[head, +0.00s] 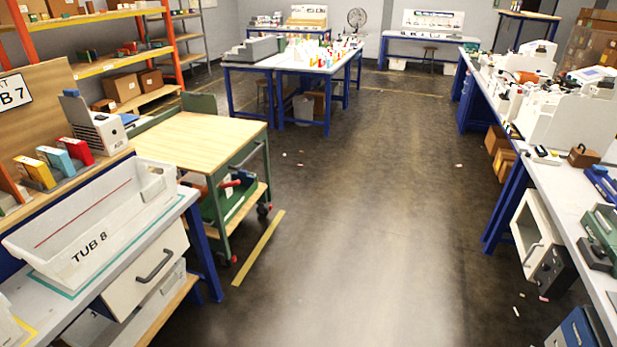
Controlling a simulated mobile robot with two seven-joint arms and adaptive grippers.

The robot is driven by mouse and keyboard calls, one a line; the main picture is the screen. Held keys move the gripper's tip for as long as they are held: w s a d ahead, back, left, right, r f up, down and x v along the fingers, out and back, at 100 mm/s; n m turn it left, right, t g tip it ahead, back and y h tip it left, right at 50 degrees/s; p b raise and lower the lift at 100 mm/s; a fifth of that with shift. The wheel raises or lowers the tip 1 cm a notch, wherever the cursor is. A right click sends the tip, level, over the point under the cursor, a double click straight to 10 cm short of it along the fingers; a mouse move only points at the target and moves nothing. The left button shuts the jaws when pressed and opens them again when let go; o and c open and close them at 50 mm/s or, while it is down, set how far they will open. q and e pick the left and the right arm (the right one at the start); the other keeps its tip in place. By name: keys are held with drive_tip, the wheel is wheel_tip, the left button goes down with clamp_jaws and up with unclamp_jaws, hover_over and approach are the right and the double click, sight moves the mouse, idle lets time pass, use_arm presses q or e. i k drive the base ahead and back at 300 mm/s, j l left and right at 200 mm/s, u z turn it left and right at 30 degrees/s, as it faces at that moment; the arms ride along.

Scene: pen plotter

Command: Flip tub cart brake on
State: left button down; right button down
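A green cart with a light wooden top (195,138) stands at the left of the head view, beside the end of the left bench. It appears to be the tub cart. One caster (264,209) shows at the foot of its right leg, and another caster with red on it (231,261) shows at the near leg. The brake's position is too small to tell. A white tub marked TUB 8 (125,222) sits on the left bench, not on the cart. Neither of my grippers is in view.
A yellow floor stripe (258,248) runs beside the cart. The grey floor (350,220) is open in the middle, with a few small scraps. The left bench has a drawer (150,268) below. A long white bench (540,150) with equipment lines the right side.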

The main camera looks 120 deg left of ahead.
sight(234, 183)
drive_tip(key=u, duration=3.3)
drive_tip(key=i+j+u, duration=0.1)
drive_tip(key=u, duration=0.25)
drive_tip(key=i+j+u, duration=0.15)
drive_tip(key=j+u, duration=0.2)
drive_tip(key=i+u, duration=0.2)
drive_tip(key=u, duration=0.15)
drive_tip(key=i+j, duration=0.5)
drive_tip(key=i, duration=0.2)
drive_tip(key=i+l+u, duration=0.2)
drive_tip(key=u, duration=0.2)
drive_tip(key=i+l+u, duration=0.3)
drive_tip(key=u, duration=0.15)
drive_tip(key=i+l+u, duration=0.25)
drive_tip(key=l+u, duration=0.15)
